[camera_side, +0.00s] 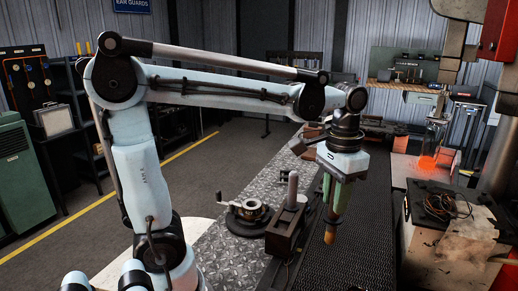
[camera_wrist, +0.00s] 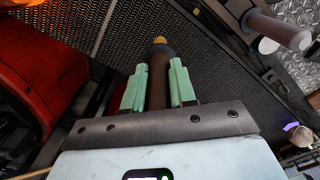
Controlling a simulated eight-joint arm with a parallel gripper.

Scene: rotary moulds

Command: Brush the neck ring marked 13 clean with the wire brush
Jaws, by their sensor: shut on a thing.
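My gripper (camera_side: 335,212) points down over the dark mesh walkway, its green fingers shut on a slim dark rod with a tan tip, apparently the wire brush (camera_side: 329,237). In the wrist view the brush (camera_wrist: 158,48) stands between the fingers (camera_wrist: 159,85), its tip pointing away and clear of everything. A metal ring-shaped part (camera_side: 250,208), perhaps the neck ring, sits on a round dark base on the diamond plate, left of my gripper and apart from it. No number 13 can be read on it.
A brown block with an upright grey cylinder (camera_side: 292,190) stands between the ring part and my gripper. The cylinder also shows at upper right in the wrist view (camera_wrist: 279,27). Glowing orange glass (camera_side: 427,163) and a cluttered metal box (camera_side: 450,225) are at right. Mesh walkway (camera_side: 365,260) is clear.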

